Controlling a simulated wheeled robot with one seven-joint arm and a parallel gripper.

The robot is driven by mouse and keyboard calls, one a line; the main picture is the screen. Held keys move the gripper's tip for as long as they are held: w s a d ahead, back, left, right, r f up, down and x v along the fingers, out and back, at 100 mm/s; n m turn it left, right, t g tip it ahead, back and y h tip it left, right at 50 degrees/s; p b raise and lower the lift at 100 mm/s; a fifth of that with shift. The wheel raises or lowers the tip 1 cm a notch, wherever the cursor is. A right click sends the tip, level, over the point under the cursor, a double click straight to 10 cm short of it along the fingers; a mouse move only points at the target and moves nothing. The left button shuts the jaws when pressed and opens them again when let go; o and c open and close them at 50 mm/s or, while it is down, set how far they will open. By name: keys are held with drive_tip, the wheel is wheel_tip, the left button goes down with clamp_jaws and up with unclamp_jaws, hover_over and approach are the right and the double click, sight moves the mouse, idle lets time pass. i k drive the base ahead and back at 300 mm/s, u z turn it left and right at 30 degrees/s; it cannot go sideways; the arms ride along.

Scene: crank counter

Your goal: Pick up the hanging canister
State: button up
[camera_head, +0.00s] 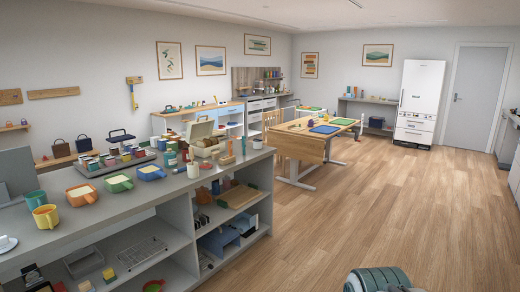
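I cannot make out a hanging canister with certainty. A small yellow and blue item (133,92) hangs on the left wall above the counter, too small to tell what it is. Several short coloured cans (112,158) stand on a dark tray on the near grey counter; they are not hanging. My gripper is not in view. A grey-green rounded part at the bottom edge, right of centre, looks like part of my own arm.
The long grey counter (140,205) fills the left, with mugs, bowls and open shelves below. A wooden table (298,145) stands mid-room. A white cabinet (420,98) and grey door (473,97) are at the back. The wood floor (400,205) on the right is clear.

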sight(258, 143)
drive_tip(key=u, duration=0.2)
drive_tip(key=i, duration=3.85)
drive_tip(key=z, duration=0.8)
drive_tip(key=i, duration=1.35)
drive_tip(key=z, duration=0.15)
